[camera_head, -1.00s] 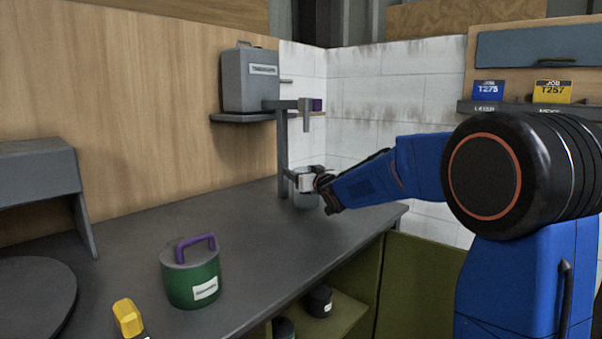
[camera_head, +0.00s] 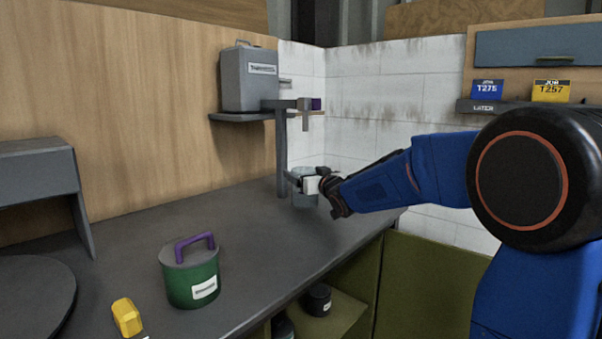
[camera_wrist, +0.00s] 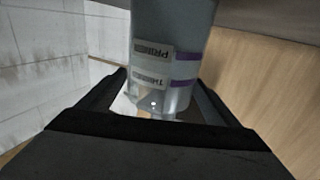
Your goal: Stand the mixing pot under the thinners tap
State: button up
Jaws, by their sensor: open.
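The mixing pot (camera_head: 305,200), a small pale grey vessel, stands upright on the worktop at the back right, below the thinners tap (camera_head: 304,108). My gripper (camera_head: 310,184) is open at the pot's upper part. In the wrist view the pot (camera_wrist: 170,50) shows two white labels and purple bands. The dark fingers (camera_wrist: 160,110) lie to either side of it. Whether either finger touches the pot, I cannot tell.
A green lidded pot (camera_head: 192,285) with a purple handle and a yellow object (camera_head: 127,317) stand on the dark worktop (camera_head: 130,235). A grey upright post (camera_head: 282,155) is close beside the mixing pot. Dark tins (camera_head: 318,300) sit in the open cupboard below.

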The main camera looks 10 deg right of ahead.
jog(key=v, duration=0.8)
jog(key=shift+s, duration=0.2)
